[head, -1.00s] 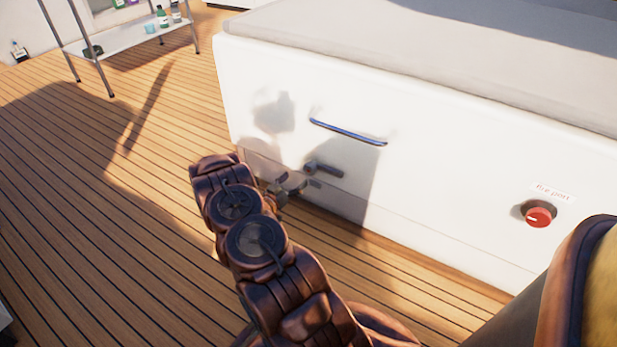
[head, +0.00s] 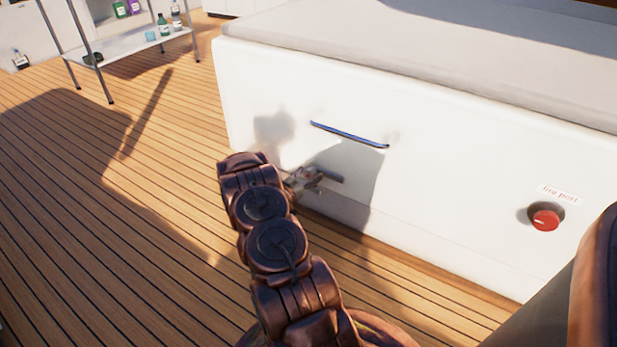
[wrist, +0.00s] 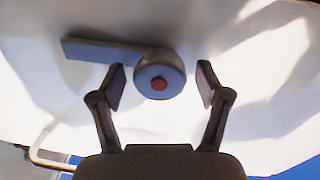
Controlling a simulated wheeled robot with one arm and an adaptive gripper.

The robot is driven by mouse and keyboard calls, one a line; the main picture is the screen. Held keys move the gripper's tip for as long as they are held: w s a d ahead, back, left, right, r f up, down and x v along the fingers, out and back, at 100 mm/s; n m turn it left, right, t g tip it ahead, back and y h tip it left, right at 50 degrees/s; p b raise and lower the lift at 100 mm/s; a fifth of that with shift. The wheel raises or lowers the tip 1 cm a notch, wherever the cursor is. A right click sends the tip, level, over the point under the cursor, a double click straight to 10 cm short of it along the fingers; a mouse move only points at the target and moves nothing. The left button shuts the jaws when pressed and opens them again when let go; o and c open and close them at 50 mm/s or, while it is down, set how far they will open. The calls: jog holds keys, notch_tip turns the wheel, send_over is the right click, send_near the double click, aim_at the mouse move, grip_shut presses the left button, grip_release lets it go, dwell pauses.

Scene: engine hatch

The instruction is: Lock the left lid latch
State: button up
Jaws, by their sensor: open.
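The left lid latch (wrist: 160,74) is a grey round hub with a red centre dot and a flat lever pointing left in the wrist view. In the head view its lever (head: 330,177) shows low on the white hatch front, partly hidden by my gripper. My gripper (wrist: 162,85) is open, with one finger on each side of the hub. The left fingertip is near the base of the lever. I cannot tell whether either finger touches the latch. In the head view my gripper (head: 306,180) is close to the hatch front.
A blue handle (head: 349,134) is on the white hatch front (head: 440,190) above the latch. A red knob (head: 545,220) labelled "fire port" sits at the right. A shelf (head: 130,45) with bottles stands at the back left. The wooden deck at left is clear.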

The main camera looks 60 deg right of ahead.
jog(key=c, duration=1.2)
jog(key=shift+o, duration=0.2)
